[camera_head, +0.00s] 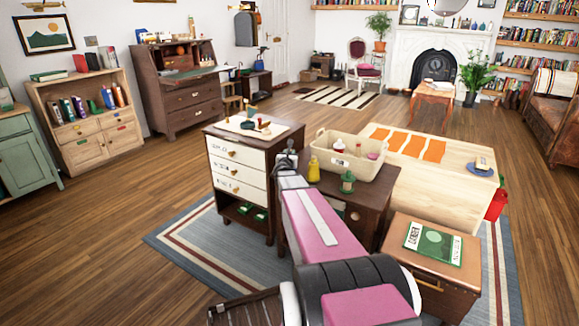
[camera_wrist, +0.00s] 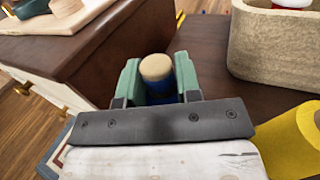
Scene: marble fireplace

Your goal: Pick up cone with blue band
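In the wrist view, a small upright object with a rounded cream top and a blue band (camera_wrist: 157,74) stands at the dark brown tabletop. My gripper (camera_wrist: 158,78) has a green finger on each side of it. The fingers are close to its sides, and I cannot tell whether they press on it. Its lower part is hidden by the gripper's grey bar. In the head view, my gripper (camera_head: 287,156) is at the left edge of the small dark table (camera_head: 372,204), and I cannot make out the object there.
A beige bin (camera_head: 380,177) with items stands on the table, also in the wrist view (camera_wrist: 272,50). A white-drawered cabinet (camera_head: 236,176) is close on the left.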

